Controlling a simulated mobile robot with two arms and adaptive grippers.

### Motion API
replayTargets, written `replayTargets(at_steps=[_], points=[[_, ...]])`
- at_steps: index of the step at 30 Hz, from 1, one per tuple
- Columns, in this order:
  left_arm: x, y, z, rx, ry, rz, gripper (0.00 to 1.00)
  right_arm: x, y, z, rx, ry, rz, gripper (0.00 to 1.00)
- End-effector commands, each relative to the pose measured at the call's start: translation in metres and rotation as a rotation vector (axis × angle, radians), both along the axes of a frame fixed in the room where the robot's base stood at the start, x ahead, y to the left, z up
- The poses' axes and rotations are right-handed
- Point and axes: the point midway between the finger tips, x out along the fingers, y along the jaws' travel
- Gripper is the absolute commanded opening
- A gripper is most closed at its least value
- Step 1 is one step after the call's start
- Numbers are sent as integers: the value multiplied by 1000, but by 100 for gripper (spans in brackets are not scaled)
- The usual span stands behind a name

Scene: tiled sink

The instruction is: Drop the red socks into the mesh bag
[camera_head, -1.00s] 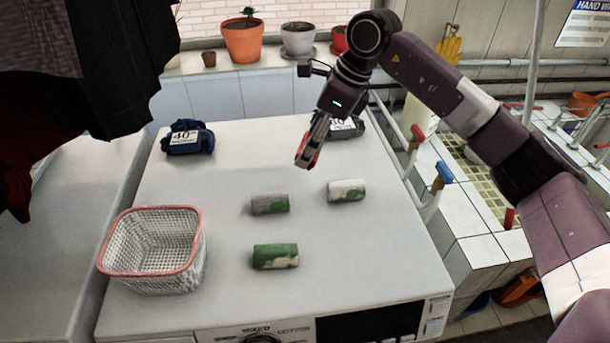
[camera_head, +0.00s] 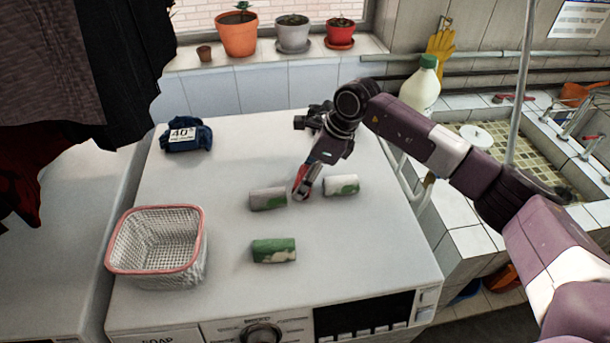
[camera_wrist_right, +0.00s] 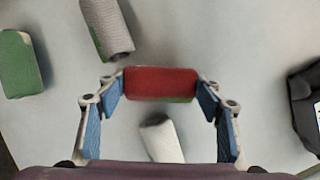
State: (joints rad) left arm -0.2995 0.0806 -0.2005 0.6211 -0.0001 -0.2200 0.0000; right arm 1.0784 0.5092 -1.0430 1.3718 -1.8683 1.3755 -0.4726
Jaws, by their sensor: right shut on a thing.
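A rolled red pair of socks (camera_wrist_right: 160,82) with a green patch is held between the fingers of my right gripper (camera_wrist_right: 160,88). In the head view my right gripper (camera_head: 301,188) is above the white washer top, between the grey-green roll (camera_head: 268,199) and the white-green roll (camera_head: 341,185). The red roll is mostly hidden there by the fingers. The mesh container (camera_head: 158,262), white with a pink rim, stands open at the front left of the washer top, apart from the gripper, and looks empty. My left gripper is not in view.
A green roll (camera_head: 274,250) lies in front, right of the mesh container. A blue folded cloth (camera_head: 186,136) with a "40" label lies at the back left. A dark labelled bundle (camera_wrist_right: 307,105) shows at the wrist view's right. Dark clothes (camera_head: 95,70) hang upper left.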

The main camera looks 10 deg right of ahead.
Motion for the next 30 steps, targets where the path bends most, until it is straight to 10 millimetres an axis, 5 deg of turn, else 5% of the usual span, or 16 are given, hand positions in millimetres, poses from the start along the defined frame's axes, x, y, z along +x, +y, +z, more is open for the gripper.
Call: replayTargets(at_steps=[4,5,9,22,30], points=[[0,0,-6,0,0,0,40,0,0,-5,0,0,0,37],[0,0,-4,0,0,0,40,0,0,-3,0,0,0,64],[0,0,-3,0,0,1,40,0,0,-3,0,0,0,78],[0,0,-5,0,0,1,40,0,-3,5,0,-3,-1,78],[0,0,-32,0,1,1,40,-8,-23,55,-1,-7,0,78]])
